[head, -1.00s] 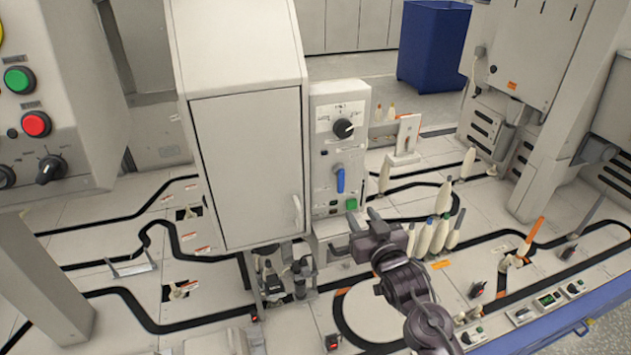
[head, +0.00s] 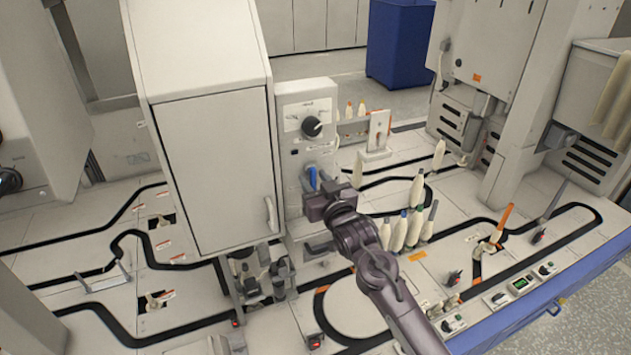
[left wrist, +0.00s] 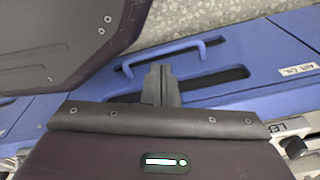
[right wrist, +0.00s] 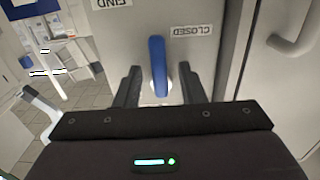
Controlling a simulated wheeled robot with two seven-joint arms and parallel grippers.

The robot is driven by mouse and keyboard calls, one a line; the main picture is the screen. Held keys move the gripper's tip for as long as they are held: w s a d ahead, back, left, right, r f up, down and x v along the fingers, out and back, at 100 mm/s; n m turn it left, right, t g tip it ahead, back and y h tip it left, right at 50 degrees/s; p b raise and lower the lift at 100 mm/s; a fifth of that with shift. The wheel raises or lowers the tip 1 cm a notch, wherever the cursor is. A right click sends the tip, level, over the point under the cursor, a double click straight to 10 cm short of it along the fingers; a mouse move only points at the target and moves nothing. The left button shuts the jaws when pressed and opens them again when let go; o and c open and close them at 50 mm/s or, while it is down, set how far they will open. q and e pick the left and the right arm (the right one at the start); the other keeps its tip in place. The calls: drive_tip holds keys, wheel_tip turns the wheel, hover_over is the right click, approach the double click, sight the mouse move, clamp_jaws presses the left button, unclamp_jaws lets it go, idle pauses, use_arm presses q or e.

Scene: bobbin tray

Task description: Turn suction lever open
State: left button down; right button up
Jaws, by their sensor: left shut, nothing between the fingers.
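The suction lever is a blue handle (head: 312,177) on the light control panel (head: 306,100) beside the tall cabinet. In the right wrist view the blue lever (right wrist: 158,65) stands upright, with a label reading CLOSED upside down beside its upper end. My right gripper (right wrist: 158,88) is open, one finger on each side of the lever, with gaps between. In the head view my right gripper (head: 326,186) is at the panel and hides part of the lever. My left gripper (left wrist: 160,80) is shut and empty, over the blue edge with a handle; it is outside the head view.
A black rotary knob (head: 312,127) sits above the lever. The tall cabinet (head: 215,165) stands close at the left. Several cream bobbins (head: 400,232) stand to the right of my right arm. A white upright plate (head: 378,132) is behind, right of the panel.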

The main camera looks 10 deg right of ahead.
clamp_jaws()
idle(0.4)
